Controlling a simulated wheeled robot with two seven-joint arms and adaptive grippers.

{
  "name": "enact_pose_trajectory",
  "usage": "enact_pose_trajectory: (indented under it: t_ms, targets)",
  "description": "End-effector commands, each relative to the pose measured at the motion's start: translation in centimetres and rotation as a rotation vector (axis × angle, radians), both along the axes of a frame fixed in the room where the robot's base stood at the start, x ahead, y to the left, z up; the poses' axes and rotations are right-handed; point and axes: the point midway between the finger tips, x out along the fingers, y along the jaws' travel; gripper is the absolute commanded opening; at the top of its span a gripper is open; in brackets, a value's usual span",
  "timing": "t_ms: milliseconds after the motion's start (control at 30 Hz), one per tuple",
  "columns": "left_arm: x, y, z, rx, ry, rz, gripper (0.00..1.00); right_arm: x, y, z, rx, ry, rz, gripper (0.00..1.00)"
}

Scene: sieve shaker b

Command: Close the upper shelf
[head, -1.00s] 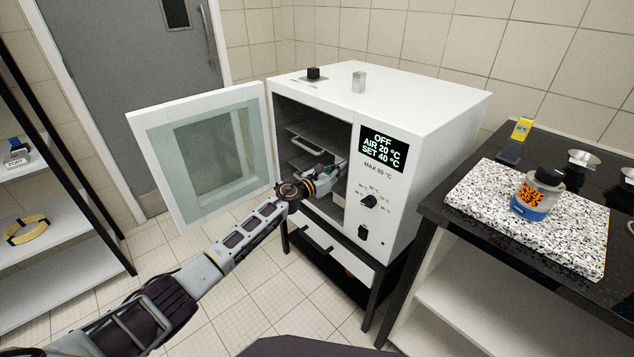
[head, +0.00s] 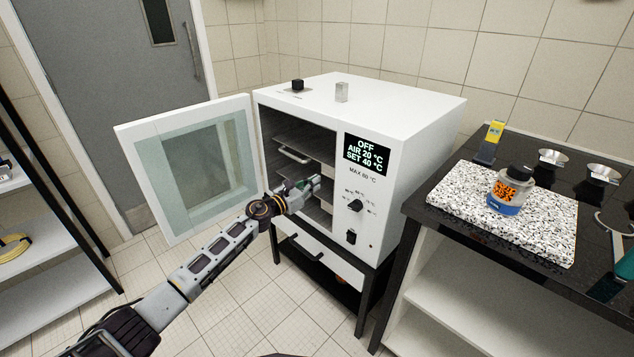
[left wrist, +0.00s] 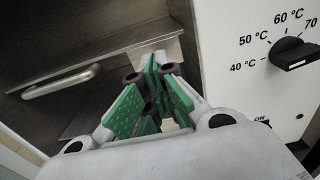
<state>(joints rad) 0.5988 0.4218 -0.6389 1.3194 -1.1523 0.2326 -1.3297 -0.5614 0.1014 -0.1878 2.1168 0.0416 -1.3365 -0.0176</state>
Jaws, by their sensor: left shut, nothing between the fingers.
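The white oven (head: 405,130) stands with its glass-windowed door (head: 195,165) swung open to the left. Inside, the upper shelf (head: 300,143) is a grey sheet with a bar handle (head: 294,155) at its front; the handle also shows in the left wrist view (left wrist: 62,82). Whether the shelf sticks out past the opening is hard to tell. My left gripper (head: 314,182) is shut and empty at the oven's opening, right of and below the handle, close to the control panel's edge. In the left wrist view its green-padded fingers (left wrist: 156,65) meet before a metal edge. My right gripper is not in view.
The panel has a display (head: 367,154) and a knob (head: 356,205) just right of my gripper. A dark bench (head: 450,222) at the right carries a speckled slab (head: 545,230) and a bottle (head: 511,190). A rack (head: 50,245) stands at the left.

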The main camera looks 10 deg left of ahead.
Motion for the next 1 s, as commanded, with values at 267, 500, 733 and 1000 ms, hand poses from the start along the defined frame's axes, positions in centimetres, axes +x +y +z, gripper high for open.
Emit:
enact_pose_trajectory:
  t_ms: [267,500,733,1000]
  targets:
    - [-2.4,1.9,-0.1,0.000,0.001,0.001,0.00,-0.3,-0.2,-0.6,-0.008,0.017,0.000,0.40]
    - [-4.3,3.4,-0.1,0.000,0.001,0.001,0.00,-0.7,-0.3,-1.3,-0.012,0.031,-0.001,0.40]
    - [-5.5,4.3,-0.1,0.000,0.001,0.000,0.00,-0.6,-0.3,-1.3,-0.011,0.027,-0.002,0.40]
    - [-5.8,4.5,0.0,0.001,0.001,0.000,0.00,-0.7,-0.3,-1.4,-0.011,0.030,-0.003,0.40]
